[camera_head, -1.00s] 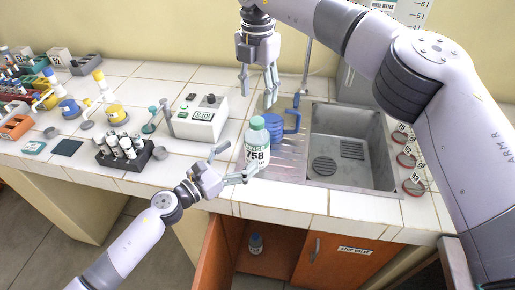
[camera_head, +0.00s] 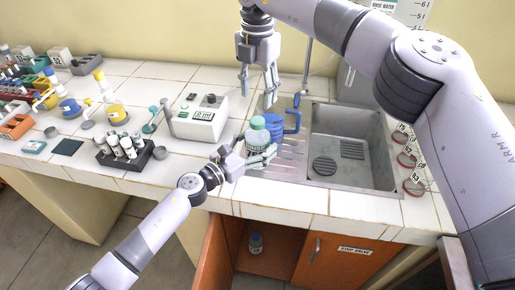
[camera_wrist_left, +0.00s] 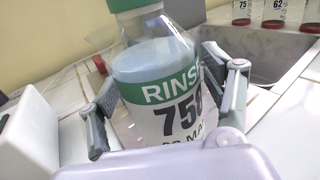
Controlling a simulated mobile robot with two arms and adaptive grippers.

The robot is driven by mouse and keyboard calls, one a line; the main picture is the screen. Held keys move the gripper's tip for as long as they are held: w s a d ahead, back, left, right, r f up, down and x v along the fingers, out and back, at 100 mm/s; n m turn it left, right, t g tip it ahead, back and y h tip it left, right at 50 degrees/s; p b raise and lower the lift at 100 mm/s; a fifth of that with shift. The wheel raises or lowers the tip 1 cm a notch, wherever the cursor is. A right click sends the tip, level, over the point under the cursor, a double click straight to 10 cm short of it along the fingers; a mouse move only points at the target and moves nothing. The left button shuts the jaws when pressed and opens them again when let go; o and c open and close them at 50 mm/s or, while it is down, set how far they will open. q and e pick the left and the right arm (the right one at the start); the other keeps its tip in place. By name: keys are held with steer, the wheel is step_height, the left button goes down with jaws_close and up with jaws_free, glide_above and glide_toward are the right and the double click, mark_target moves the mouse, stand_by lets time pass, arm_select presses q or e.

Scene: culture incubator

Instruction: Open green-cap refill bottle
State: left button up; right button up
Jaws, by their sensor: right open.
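The clear refill bottle (camera_head: 257,143) with a green cap (camera_head: 257,123) stands upright on the counter, left of the sink. In the left wrist view the bottle (camera_wrist_left: 165,90) shows a green and white label reading 758. My left gripper (camera_head: 262,157) has its fingers on both sides of the bottle body, below the cap; I cannot tell whether both fingers press on it. In the left wrist view its fingers (camera_wrist_left: 165,105) flank the label. My right gripper (camera_head: 270,92) is open and empty, pointing down above and behind the bottle.
A blue object with a handle (camera_head: 290,122) stands close behind the bottle. The sink (camera_head: 380,155) is to the right, with red-rimmed dishes beside it. A white device with a display (camera_head: 200,122) and a dark tube rack (camera_head: 128,158) stand to the left.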

mark_target(257, 120)
arm_select(q)
jaws_close()
arm_select(e)
steer(key=m, duration=0.7)
steer(key=shift+m, duration=0.3)
steer(key=m, duration=0.5)
steer(key=shift+m, duration=0.3)
steer(key=shift+f, duration=4.05)
jaws_close()
